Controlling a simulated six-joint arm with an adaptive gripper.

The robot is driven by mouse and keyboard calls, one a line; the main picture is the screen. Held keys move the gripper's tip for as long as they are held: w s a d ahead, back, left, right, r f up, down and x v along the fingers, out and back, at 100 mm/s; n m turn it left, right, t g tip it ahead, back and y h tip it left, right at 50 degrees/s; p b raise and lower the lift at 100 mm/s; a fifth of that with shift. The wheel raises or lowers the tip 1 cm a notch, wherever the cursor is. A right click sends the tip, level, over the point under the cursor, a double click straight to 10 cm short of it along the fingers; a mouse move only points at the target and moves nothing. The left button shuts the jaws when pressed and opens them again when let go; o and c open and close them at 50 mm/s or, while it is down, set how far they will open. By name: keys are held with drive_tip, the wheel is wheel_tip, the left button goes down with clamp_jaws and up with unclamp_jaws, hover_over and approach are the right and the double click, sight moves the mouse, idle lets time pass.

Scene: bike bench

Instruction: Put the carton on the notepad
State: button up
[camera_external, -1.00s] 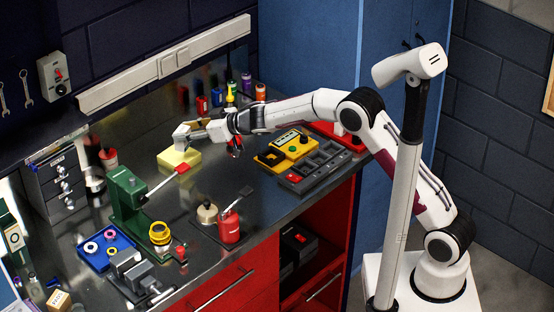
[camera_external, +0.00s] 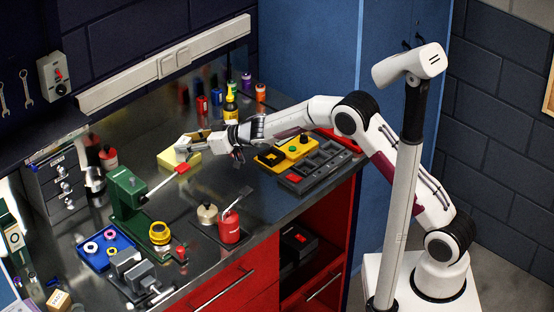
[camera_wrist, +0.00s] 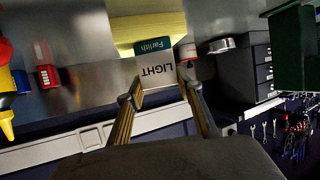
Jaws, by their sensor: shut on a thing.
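The yellow notepad (camera_external: 168,158) lies on the bench left of the arm's end. It also shows in the wrist view (camera_wrist: 140,28) beyond the carton. The carton (camera_wrist: 157,70) is a small white box with a teal band, lettered "Farlith" and "LIGHT". My gripper (camera_wrist: 160,88) is shut on it, one finger on each side. In the external view the carton (camera_external: 182,144) is small and partly covered by my gripper (camera_external: 186,147), over the notepad's right part. I cannot tell whether the carton touches the notepad.
A green press (camera_external: 126,195) with a red-tipped lever stands just in front of the notepad. Grey drawers (camera_external: 58,182) stand to the left. A yellow bottle (camera_external: 231,105) and several small containers stand behind the arm. A yellow-and-black case (camera_external: 290,148) lies to the right.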

drive_tip(key=shift+f, duration=0.1)
drive_tip(key=o, duration=1.1)
drive_tip(key=shift+d, duration=0.1)
drive_tip(key=shift+s+d+r, duration=0.2)
drive_tip(key=shift+d+r, duration=0.15)
drive_tip(key=shift+r, duration=0.05)
drive_tip(key=shift+v, duration=5.4)
drive_tip(key=shift+f, duration=0.1)
drive_tip(key=shift+d, duration=0.1)
